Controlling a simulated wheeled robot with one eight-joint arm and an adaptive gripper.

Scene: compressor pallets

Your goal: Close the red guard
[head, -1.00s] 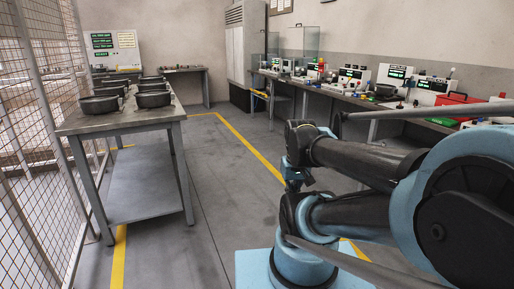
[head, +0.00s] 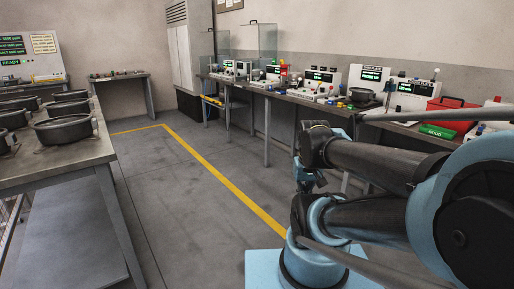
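I cannot pick out a red guard for certain. A small red part (head: 283,70) stands up among the devices on the long bench along the right wall; it is too small to tell whether it is a guard or whether it is open. A larger red box (head: 447,113) with a dark handle sits farther right on that bench. My folded arm fills the right foreground. What seems to be my gripper (head: 311,184) hangs small and dark at the arm's left end, apart from the bench; its fingers cannot be made out.
The long bench (head: 283,94) carries several devices, a dark pan (head: 361,95) and a green bin (head: 437,131). Clear panels (head: 267,38) stand at its far end. A table (head: 55,162) with several dark pans is close on the left. The floor between, with a yellow line (head: 215,178), is clear.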

